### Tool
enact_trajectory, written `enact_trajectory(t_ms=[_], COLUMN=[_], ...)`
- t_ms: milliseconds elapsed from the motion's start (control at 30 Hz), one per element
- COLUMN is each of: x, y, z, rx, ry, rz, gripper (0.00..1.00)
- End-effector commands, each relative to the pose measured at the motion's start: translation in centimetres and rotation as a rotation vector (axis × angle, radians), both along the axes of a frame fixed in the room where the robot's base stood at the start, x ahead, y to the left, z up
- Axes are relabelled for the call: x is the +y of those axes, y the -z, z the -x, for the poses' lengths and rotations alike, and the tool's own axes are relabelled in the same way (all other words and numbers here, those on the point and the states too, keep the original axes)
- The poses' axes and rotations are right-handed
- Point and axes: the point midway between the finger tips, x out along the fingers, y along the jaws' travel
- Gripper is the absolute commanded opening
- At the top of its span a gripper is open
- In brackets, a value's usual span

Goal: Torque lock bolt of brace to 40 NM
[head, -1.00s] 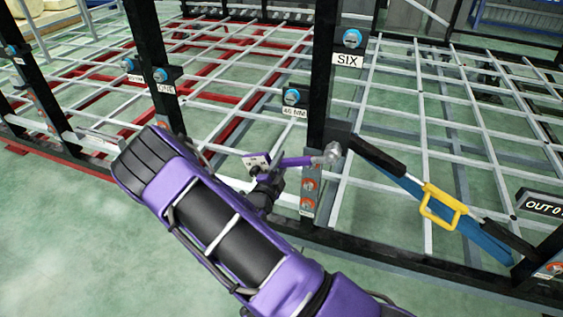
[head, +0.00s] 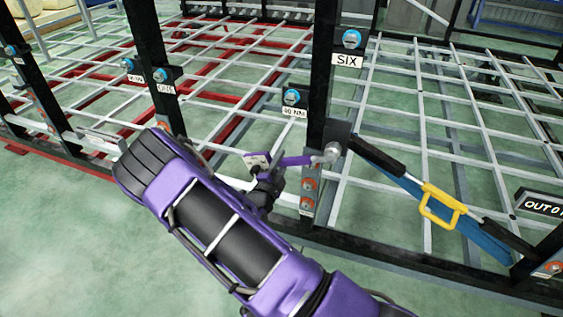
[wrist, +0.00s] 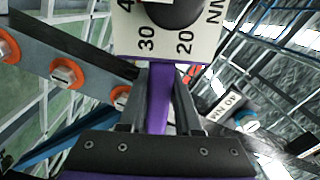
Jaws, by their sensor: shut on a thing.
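My gripper (head: 270,186) is shut on a purple torque wrench (head: 297,161). In the wrist view the wrench's purple bar (wrist: 158,98) lies between my fingers, below a white dial plate (wrist: 165,40) marked 20, 30 and NM. The wrench's grey socket head (head: 331,152) is at the dark plate (head: 339,131) on the post, by the upper end of the brace. The brace (head: 403,180) is a black and blue diagonal bar with a yellow handle (head: 440,205). Its lock bolt is not visible; I cannot tell whether the socket is seated on it.
Orange-washered bolts (head: 307,203) sit low on the post, below the socket. An OUT sign (head: 541,205) is at right. Open floor (head: 60,235) lies at lower left.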

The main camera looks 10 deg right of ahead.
Motion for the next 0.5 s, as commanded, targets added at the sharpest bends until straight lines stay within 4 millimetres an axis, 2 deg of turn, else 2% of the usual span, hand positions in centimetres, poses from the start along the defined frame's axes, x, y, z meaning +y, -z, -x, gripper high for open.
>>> enact_trajectory(t_ms=[500], x=[-0.46], y=[-0.21], z=[-0.68], rx=[-0.005], ry=[0.000], rz=[0.002], gripper=[0.00])
